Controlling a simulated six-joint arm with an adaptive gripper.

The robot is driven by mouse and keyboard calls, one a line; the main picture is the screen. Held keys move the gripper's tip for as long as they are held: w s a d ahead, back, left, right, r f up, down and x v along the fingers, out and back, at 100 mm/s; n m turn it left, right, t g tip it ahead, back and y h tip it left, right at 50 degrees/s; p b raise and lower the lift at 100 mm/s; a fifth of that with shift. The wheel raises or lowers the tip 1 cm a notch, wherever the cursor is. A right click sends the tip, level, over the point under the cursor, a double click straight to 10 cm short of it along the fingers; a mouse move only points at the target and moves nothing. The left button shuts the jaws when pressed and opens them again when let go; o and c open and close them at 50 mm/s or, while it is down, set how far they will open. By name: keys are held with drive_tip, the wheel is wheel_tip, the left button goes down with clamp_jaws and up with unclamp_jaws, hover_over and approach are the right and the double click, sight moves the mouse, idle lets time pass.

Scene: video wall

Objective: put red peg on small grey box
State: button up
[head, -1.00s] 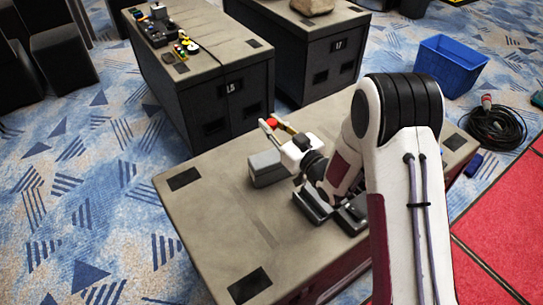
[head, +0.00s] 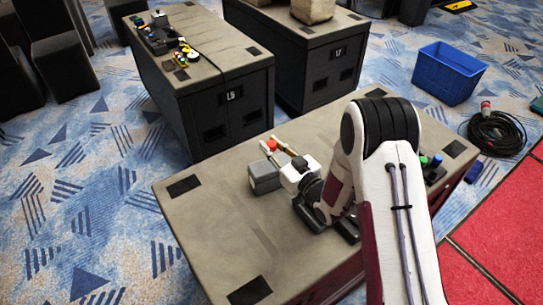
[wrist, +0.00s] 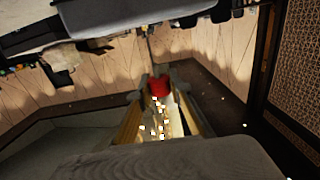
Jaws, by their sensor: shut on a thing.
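The red peg (head: 272,145) shows as a small red spot between the fingertips of my gripper (head: 273,145). My gripper is shut on it. In the wrist view the red peg (wrist: 158,86) sits between the far ends of the two tan fingers; its lower part is hard to make out. The small grey box (head: 264,180) stands on the near case top (head: 215,215), just below and in front of the fingers in the head view. The gripper partly covers its right side. I cannot tell whether the peg touches the box.
Dark objects (head: 312,213) lie under my wrist on the case top. Green and blue buttons (head: 431,160) show at its right end. Case L5 (head: 215,90) and case L7 (head: 310,60) stand behind. The left part of the near case top is clear.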

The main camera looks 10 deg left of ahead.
sight(271, 164)
drive_tip(key=shift+f, duration=0.15)
drive_tip(key=shift+f, duration=2)
drive_tip(key=shift+f, duration=0.2)
drive_tip(key=o, duration=0.9)
drive_tip(key=shift+d+r, duration=0.1)
drive_tip(key=shift+r, duration=0.05)
drive_tip(key=shift+v, duration=5.95)
drive_tip(key=shift+r, duration=0.1)
